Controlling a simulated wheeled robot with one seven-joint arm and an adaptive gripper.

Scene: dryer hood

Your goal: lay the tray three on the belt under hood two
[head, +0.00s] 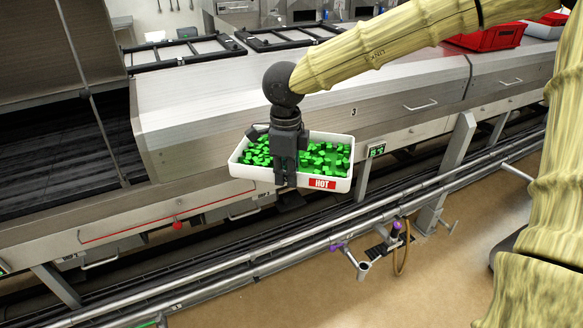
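A white tray (243,172) full of green pieces is in the middle of the head view, with a red HOT label on its near wall. My gripper (285,183) reaches down over the tray's near wall and appears shut on it. The tray hangs roughly level in front of the steel machine, with no support visible beneath it. A dark belt (60,155) shows at the left, below a raised hood panel (55,40). No number two is readable there. The closed steel hood (215,95) behind the tray bears a 3.
Steel rails (250,255) run along the machine's front. Black frames (180,52) lie on top at the back, and red crates (490,36) stand at the upper right. A red knob (177,226) is below the belt. The closed hood's edge borders the belt opening.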

